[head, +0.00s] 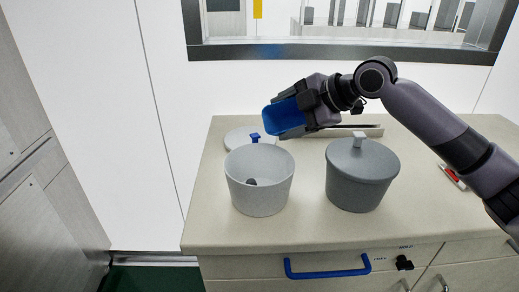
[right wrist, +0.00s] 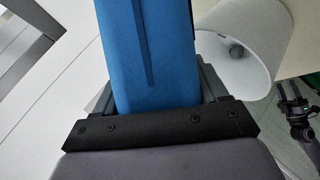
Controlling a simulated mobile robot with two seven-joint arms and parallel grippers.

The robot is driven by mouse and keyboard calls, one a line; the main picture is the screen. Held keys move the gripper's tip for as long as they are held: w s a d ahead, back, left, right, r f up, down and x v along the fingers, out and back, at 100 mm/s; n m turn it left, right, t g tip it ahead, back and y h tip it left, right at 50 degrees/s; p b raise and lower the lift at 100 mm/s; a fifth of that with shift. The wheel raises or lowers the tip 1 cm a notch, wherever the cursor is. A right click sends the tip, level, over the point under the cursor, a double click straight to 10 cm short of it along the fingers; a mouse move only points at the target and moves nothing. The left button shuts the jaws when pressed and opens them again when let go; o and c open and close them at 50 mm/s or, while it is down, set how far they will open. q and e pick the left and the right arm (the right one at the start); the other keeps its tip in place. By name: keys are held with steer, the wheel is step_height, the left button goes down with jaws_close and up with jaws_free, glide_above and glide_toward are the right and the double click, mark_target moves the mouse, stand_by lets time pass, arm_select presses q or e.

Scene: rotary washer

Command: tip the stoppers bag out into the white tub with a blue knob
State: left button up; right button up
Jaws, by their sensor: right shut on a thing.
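My right gripper (head: 310,100) is shut on the blue stoppers bag (head: 284,116) and holds it tilted, its free end pointing left and down, above and behind the white tub (head: 260,197). The bag also fills the jaws in the right wrist view (right wrist: 150,60). The tub stands open on the counter. A small dark grey stopper (head: 251,182) lies inside it, and it also shows in the right wrist view (right wrist: 236,50). The white lid (head: 235,139) with the blue knob (head: 255,137) lies behind the tub. The bag's mouth and contents are hidden.
A grey lidded tub (head: 355,186) with a pale knob stands right of the white tub on the counter (head: 310,222). A long shallow tray (head: 360,130) lies at the back. A red-and-white item (head: 452,176) lies at the right. The counter's front strip is clear.

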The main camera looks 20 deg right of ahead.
mark_target(274, 123)
steer(key=shift+w+d+r+m+g+y+p, duration=0.2)
steer(key=shift+r+m+g+y+p, duration=0.25)
steer(key=shift+p, duration=0.8)
steer(key=shift+w+d+r+m+g+y, duration=0.35)
steer(key=shift+m+g+y, duration=0.1)
steer(key=shift+m, duration=0.1)
steer(key=shift+w+d+f+m+g+y, duration=0.2)
steer(key=shift+w+d+f, duration=0.1)
steer(key=shift+f, duration=0.25)
steer(key=shift+w+d+f+m+g+y, duration=0.1)
steer(key=shift+w+d+f+y, duration=0.15)
steer(key=shift+f, duration=0.25)
steer(key=shift+w+d+f+m+g+y, duration=0.3)
steer(key=shift+w+d+f+m+y, duration=0.15)
steer(key=shift+w+d+f+m, duration=0.1)
steer(key=shift+w+d+r+m+g+y+b, duration=0.25)
steer(key=shift+w+d+m+g+y+b, duration=0.15)
steer(key=shift+w+d+m+y, duration=0.3)
steer(key=shift+w+d+f+y, duration=0.25)
steer(key=shift+w+d+y, duration=0.05)
arm_select(q)
steer(key=shift+d+r+b, duration=0.1)
steer(key=shift+r+b, duration=0.35)
steer(key=shift+b, duration=0.4)
arm_select(e)
steer(key=shift+w+d+f+m+g, duration=0.15)
steer(key=shift+w+d+m+g, duration=0.1)
steer(key=shift+g, duration=0.15)
arm_select(q)
steer(key=shift+w+f, duration=0.1)
